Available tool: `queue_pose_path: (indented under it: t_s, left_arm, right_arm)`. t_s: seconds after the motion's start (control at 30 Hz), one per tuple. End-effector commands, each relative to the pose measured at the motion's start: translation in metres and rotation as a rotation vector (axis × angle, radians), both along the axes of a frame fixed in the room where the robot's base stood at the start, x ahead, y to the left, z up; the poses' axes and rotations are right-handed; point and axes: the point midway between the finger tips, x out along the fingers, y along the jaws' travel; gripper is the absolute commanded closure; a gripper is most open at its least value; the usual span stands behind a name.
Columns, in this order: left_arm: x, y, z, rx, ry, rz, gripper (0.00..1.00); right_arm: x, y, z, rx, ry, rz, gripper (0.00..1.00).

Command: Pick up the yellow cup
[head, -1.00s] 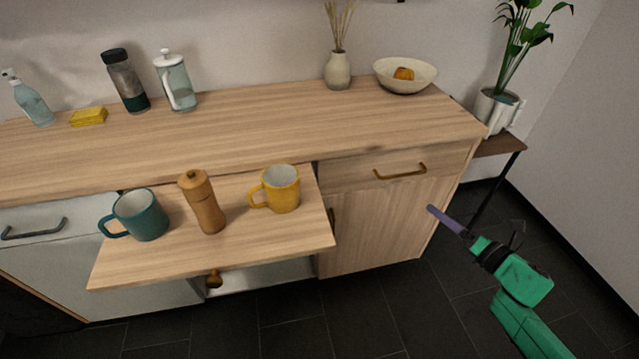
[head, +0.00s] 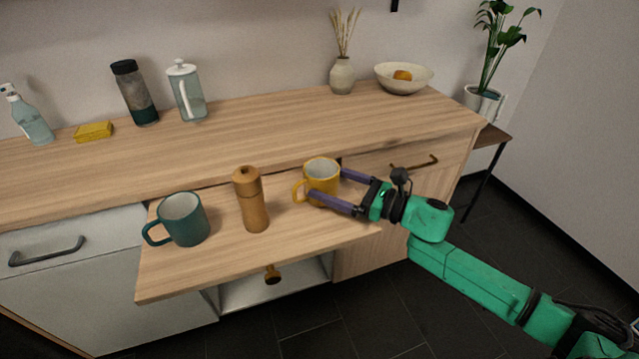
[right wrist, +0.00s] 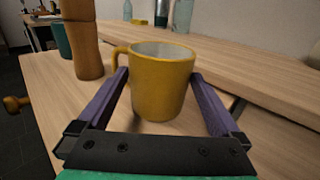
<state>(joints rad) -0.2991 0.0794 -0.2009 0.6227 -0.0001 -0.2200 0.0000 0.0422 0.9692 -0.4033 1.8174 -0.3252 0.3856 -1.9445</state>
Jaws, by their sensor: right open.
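The yellow cup (head: 322,180) stands upright on the pulled-out wooden board, its handle toward the left. It also shows in the right wrist view (right wrist: 160,88), between the purple fingers. My right gripper (head: 326,182) is open around the cup, one finger on each side of its body. In the right wrist view the gripper (right wrist: 158,84) has its fingertips beside the cup; I cannot tell whether they touch it. My left gripper is not in view.
A wooden pepper mill (head: 251,200) and a teal mug (head: 184,219) stand left of the cup on the board (head: 200,275). The counter (head: 250,130) behind holds a sponge (head: 94,131), bottles, a vase (head: 342,75) and a bowl (head: 404,84).

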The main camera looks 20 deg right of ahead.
Motion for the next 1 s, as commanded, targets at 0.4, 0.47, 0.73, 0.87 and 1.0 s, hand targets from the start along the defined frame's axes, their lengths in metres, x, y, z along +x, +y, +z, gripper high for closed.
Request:
queue_pose_path:
  t_s: [0.4, 0.47, 0.73, 0.87, 1.0]
  left_arm:
    - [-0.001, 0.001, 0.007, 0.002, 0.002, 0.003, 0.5]
    - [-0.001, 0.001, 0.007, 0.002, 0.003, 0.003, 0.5]
    - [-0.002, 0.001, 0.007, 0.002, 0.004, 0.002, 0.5]
    - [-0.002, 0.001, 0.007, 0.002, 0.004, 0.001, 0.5]
    - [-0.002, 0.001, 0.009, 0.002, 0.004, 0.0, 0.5]
  right_arm:
    - [0.018, 0.019, 0.001, 0.0, 0.0, 0.0, 0.04]
    - [0.018, 0.019, 0.001, 0.0, 0.0, 0.0, 0.27]
    - [0.018, 0.019, 0.001, 0.001, -0.001, 0.0, 0.84]
    - [0.018, 0.019, 0.005, 0.0, -0.003, 0.0, 0.84]
    - [0.018, 0.019, 0.031, -0.003, -0.007, 0.001, 0.84]
